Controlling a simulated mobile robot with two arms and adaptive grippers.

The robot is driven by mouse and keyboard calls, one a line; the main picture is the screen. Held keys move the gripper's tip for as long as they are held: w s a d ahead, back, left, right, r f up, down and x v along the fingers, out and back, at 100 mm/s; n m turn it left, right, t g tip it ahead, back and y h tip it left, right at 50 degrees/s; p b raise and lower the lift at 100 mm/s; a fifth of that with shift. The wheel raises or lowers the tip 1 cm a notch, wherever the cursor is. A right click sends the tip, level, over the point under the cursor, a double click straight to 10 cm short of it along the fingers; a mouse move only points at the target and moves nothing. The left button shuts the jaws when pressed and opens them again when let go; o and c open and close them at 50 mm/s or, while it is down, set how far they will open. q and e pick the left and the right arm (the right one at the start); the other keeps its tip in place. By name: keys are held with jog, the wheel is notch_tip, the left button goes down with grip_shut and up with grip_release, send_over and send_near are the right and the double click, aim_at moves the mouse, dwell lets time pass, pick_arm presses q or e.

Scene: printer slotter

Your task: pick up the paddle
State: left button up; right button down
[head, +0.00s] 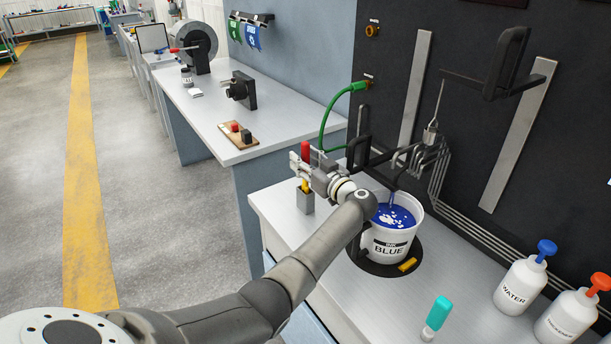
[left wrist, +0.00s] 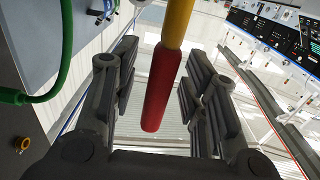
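The paddle has a red handle (head: 305,152) and a yellow part below it. It stands upright in a small grey holder (head: 306,202) on the white counter, left of the blue ink bucket; its lower end is hidden in the holder. My left gripper (head: 302,168) is at the handle, partly hidden by my own wrist. In the left wrist view the red handle (left wrist: 162,92) lies between the fingers of my left gripper (left wrist: 162,95), with gaps visible on both sides, so the gripper is open around it. My right gripper is not in view.
The white bucket of blue ink (head: 390,243) stands right of my wrist, beneath machine pipes. A green hose (head: 325,125) hangs behind the gripper. The counter's front middle is clear.

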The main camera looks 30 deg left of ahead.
pick_arm(q)
grip_shut()
jog(key=shift+r, duration=0.1)
